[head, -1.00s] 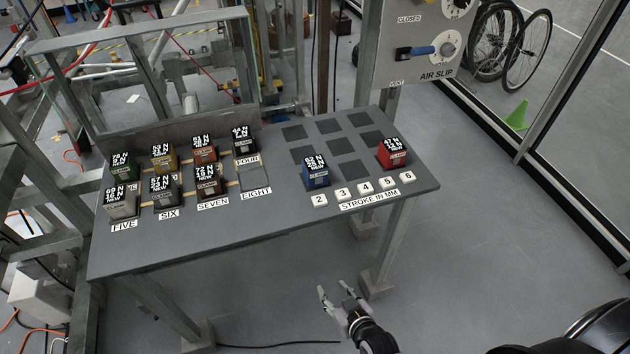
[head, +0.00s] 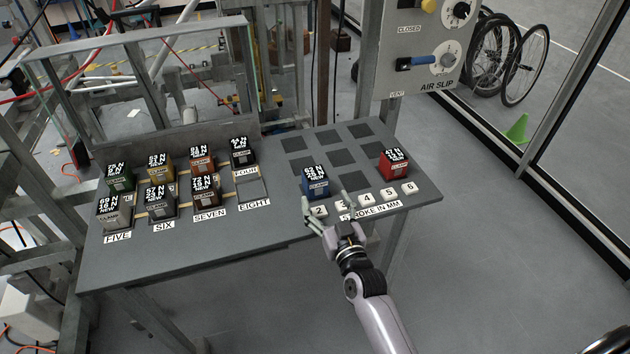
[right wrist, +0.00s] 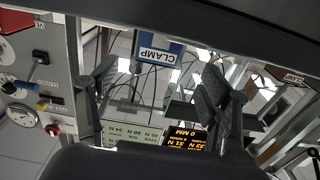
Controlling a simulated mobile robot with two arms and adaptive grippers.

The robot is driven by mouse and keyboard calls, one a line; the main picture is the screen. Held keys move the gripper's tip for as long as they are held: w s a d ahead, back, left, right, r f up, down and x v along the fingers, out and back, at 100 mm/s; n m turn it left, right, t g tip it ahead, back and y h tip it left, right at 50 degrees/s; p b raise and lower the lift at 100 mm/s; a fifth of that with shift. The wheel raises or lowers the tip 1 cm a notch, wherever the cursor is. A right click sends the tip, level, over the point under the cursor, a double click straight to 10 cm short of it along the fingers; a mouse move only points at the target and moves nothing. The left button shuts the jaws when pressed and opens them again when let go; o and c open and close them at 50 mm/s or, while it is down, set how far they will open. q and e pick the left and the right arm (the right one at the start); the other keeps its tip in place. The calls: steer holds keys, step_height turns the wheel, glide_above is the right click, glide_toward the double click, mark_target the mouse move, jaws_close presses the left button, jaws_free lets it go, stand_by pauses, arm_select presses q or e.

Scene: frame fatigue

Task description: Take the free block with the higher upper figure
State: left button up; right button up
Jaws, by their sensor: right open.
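A blue clamp block (head: 315,186) stands on the front-left pad of the right-hand grid; its upper figure looks like 62 N or 63 N. A red clamp block (head: 393,166) stands on the grid's front-right pad; its upper figure reads about 47 N. My right gripper (head: 326,205) is open and empty, just in front of the blue block and over the number keys. In the right wrist view the blue block (right wrist: 160,51) shows beyond and between the open fingers (right wrist: 160,90), apart from them. My left gripper is out of view.
Several labelled blocks, such as a grey one (head: 116,215) and a black one (head: 243,157), stand in the left rack. The EIGHT slot (head: 251,188) is empty. White keys (head: 388,194) line the grid's front. A control panel (head: 425,48) stands behind; several grid pads are bare.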

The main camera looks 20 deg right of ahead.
mark_target(319, 185)
steer(key=w, duration=0.7)
steer(key=shift+w+f, duration=0.1)
steer(key=shift+w, duration=0.05)
steer(key=shift+c, duration=0.2)
steer(key=c, duration=1.5)
